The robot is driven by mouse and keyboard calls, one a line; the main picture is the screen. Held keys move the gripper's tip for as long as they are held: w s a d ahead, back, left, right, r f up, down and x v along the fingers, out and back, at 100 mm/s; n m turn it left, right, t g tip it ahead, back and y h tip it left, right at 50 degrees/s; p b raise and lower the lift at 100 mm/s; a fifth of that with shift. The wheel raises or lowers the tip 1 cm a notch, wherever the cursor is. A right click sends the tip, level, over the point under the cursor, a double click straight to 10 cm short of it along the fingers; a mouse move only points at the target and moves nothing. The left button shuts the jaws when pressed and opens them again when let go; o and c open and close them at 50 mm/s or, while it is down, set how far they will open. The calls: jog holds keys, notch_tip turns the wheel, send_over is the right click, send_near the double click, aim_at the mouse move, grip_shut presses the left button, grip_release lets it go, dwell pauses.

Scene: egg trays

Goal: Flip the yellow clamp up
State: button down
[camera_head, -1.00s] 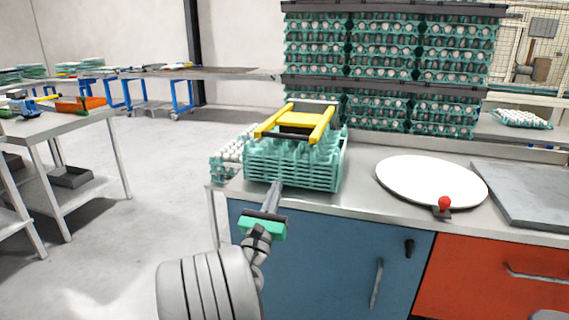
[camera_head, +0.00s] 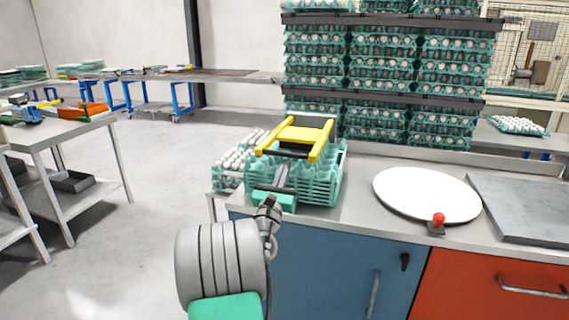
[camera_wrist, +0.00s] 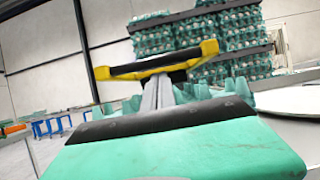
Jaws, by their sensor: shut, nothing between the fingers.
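The yellow clamp (camera_head: 305,134) sits on top of a stack of green egg trays (camera_head: 325,180) on the counter, its frame slanting up toward the back. In the wrist view the clamp (camera_wrist: 150,66) shows as a yellow frame with a dark front bar across the picture. My gripper (camera_head: 283,168) is shut and empty, its fingers pointing away from me at the clamp's front bar. In the wrist view my gripper (camera_wrist: 158,84) reaches up to the dark bar and seems to lie under it. I cannot tell whether they touch.
Tall stacks of egg trays (camera_head: 400,80) stand behind. Trays of white eggs (camera_head: 236,160) lie left of the green stack. To the right are a white round plate (camera_head: 426,194), a red knob (camera_head: 438,219) and a grey slab (camera_head: 520,208).

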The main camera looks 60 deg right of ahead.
jog(key=shift+r, duration=0.25)
